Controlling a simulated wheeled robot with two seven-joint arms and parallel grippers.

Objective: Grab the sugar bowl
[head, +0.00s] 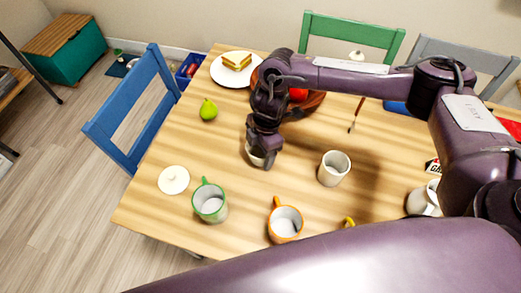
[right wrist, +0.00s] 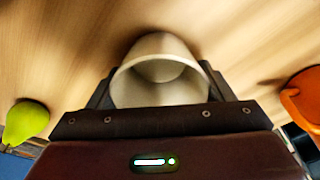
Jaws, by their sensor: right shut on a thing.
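The sugar bowl (head: 253,157), a cream, open-topped vessel, stands at the middle of the wooden table, mostly hidden under my right gripper (head: 264,148). In the right wrist view the bowl (right wrist: 158,72) sits between the two dark fingers, its round mouth towards the camera. The right gripper (right wrist: 158,95) is shut on it. No handle shows on it. A cream lid with a small knob (head: 173,180) lies apart on the table at the left. My left gripper is not in view.
A similar cream cup (head: 333,168) stands close to the right. A green mug (head: 210,202) and an orange mug (head: 285,222) stand towards the front. A pear (head: 208,110), a sandwich plate (head: 225,76) and a brown bowl (head: 315,101) with red fruit are behind.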

